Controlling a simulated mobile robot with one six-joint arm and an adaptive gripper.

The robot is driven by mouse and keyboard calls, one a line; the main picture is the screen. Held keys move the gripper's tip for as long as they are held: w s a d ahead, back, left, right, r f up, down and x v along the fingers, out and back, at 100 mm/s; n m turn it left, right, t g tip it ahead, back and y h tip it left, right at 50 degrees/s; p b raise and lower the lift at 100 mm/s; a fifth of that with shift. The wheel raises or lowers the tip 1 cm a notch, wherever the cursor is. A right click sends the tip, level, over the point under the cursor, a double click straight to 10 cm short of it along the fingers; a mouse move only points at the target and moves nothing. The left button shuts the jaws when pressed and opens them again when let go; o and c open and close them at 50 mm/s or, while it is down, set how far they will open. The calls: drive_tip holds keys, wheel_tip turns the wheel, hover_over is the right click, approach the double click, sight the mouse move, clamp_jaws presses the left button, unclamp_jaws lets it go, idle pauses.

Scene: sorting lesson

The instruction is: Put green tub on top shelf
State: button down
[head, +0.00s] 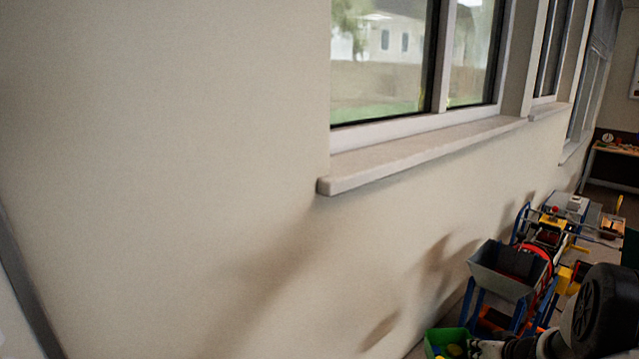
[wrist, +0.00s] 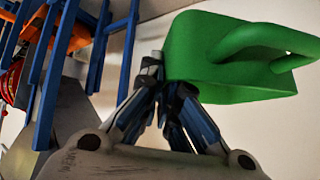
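The green tub (head: 445,342) shows at the bottom of the head view, cut off by the frame edge, with yellow and blue pieces inside. In the wrist view the tub (wrist: 215,62) fills the upper right, with its looped green handle on the right. My gripper (wrist: 165,88) has its fingers closed together at the tub's near left edge and holds it. In the head view, my gripper (head: 474,348) meets the tub's right side. I cannot make out a top shelf in either view.
A toy machine with a grey hopper (head: 505,268) on blue legs stands close right of the tub, with more machines behind. A beige wall (head: 200,180) and a protruding window sill (head: 400,165) fill the left and middle. A far table (head: 612,150) stands at right.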

drive_tip(key=d+f, duration=0.4)
drive_tip(key=d, duration=0.1)
drive_tip(key=a+r, duration=0.4)
drive_tip(key=a, duration=0.1)
drive_tip(key=a+r, duration=0.2)
drive_tip(key=shift+w+a, duration=0.1)
drive_tip(key=shift+a, duration=0.2)
drive_tip(key=shift+n+y, duration=0.5)
drive_tip(key=a+r, duration=0.2)
drive_tip(key=a, duration=0.1)
drive_tip(key=s+a+r, duration=0.1)
drive_tip(key=a, duration=0.2)
drive_tip(key=a+r, duration=0.2)
drive_tip(key=a, duration=0.1)
drive_tip(key=shift+s+r, duration=0.25)
drive_tip(key=shift+r, duration=0.1)
drive_tip(key=s+a+r, duration=0.3)
drive_tip(key=s+a, duration=0.1)
drive_tip(key=a, duration=0.2)
drive_tip(key=s+a+r+n, duration=0.1)
drive_tip(key=s+a+r, duration=0.3)
drive_tip(key=a, duration=0.3)
drive_tip(key=shift+a+y+b, duration=0.3)
drive_tip(key=shift+y+b, duration=0.05)
drive_tip(key=shift+y, duration=0.05)
drive_tip(key=shift+w, duration=0.1)
